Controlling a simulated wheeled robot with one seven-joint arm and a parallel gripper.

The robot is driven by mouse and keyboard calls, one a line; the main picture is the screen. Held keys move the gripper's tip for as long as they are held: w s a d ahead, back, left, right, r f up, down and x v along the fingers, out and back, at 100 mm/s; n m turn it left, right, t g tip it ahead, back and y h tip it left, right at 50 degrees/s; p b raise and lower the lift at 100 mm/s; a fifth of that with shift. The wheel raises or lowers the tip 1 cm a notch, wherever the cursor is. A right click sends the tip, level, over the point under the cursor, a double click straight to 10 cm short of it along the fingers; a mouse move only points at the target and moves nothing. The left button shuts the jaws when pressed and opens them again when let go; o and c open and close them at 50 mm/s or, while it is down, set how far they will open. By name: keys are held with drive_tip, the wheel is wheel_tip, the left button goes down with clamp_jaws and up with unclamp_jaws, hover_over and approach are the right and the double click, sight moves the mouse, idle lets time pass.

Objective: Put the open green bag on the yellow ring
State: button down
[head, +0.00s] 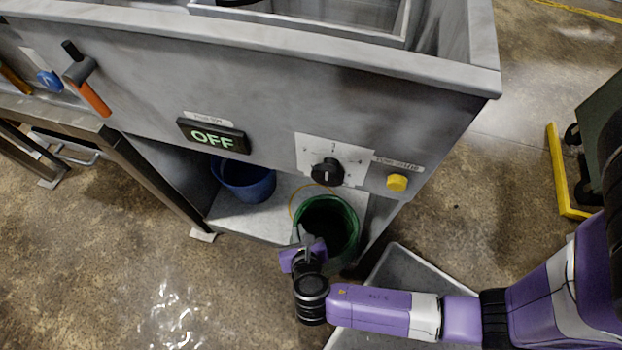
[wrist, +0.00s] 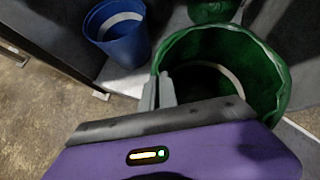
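The open green bag (head: 341,252) is upright, with its round mouth facing up, at the front of the shelf under the machine. It fills the right of the wrist view (wrist: 272,75). My gripper (head: 307,238) is at the bag's near left rim. In the wrist view its fingers (wrist: 158,90) are close together with the rim between them, and they appear to pinch it. The yellow ring (head: 297,199) shows only as a thin arc behind and left of the bag; the rest is hidden. Whether bag and ring touch is unclear.
A blue bin (head: 246,182) stands left of the bag, also in the wrist view (wrist: 122,42). Another green object (wrist: 212,10) is behind the bag. Above are a black dial (head: 327,172), a yellow button (head: 397,183) and an OFF display (head: 213,136). A grey tray (head: 400,265) lies on the right.

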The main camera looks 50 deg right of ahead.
drive_tip(key=w+d+f+b, duration=0.3)
drive_tip(key=w+d+f, duration=0.1)
drive_tip(key=w+d, duration=0.9)
drive_tip(key=shift+d+b, duration=0.2)
drive_tip(key=shift+b, duration=0.2)
drive_tip(key=c, duration=1.6)
unclamp_jaws()
drive_tip(key=shift+c, duration=0.2)
